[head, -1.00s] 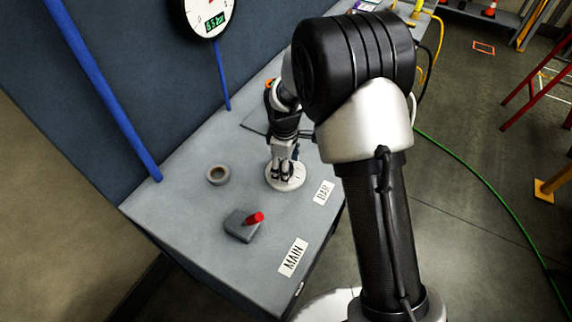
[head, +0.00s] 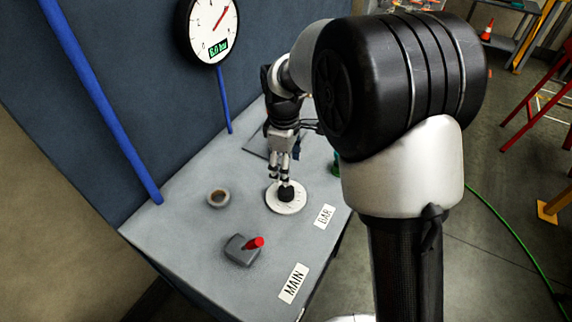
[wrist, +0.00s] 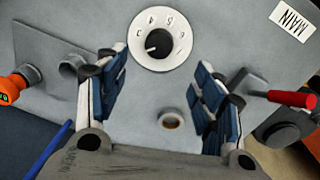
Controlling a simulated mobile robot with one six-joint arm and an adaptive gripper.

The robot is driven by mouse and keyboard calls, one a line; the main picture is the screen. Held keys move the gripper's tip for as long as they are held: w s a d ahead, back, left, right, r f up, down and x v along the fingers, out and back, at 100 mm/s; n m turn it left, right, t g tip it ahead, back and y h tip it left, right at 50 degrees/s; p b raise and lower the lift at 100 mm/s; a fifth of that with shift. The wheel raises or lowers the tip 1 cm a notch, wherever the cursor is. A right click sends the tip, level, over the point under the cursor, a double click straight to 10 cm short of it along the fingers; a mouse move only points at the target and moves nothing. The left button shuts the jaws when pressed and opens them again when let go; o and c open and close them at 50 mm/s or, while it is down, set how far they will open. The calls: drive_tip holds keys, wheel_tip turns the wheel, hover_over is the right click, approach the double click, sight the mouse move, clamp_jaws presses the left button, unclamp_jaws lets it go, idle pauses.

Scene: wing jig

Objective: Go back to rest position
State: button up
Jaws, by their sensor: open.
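My gripper (head: 283,166) is above the grey bench top, just over and behind a round white dial with a black knob (head: 286,195). In the wrist view my gripper (wrist: 164,98) has its two blue-padded fingers spread wide, with nothing between them. The dial (wrist: 160,40) shows beyond the fingertips there, with numbers around its knob. The gripper is apart from the knob. My arm covers the right middle of the head view.
A grey block with a red lever (head: 254,243) sits near the MAIN label (head: 293,284). A gauge (head: 208,30) hangs on the wall beside a blue pipe (head: 98,100).

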drive_tip(key=s+d+r+m+t, duration=0.1)
drive_tip(key=s+d+r+m, duration=0.2)
drive_tip(key=s+r, duration=0.35)
drive_tip(key=s+d+r+m+t, duration=0.1)
drive_tip(key=s+d+r+m, duration=0.3)
drive_tip(key=s+r, duration=0.25)
drive_tip(key=s+d+m+t, duration=0.1)
drive_tip(key=s+d+m, duration=0.1)
drive_tip(key=s, duration=0.5)
drive_tip(key=s+d+r+m+t, duration=0.1)
drive_tip(key=s+m, duration=0.3)
drive_tip(key=s, duration=0.4)
drive_tip(key=shift+d+m, duration=0.3)
drive_tip(key=shift+d, duration=0.1)
drive_tip(key=shift+o, duration=0.3)
idle(1.3)
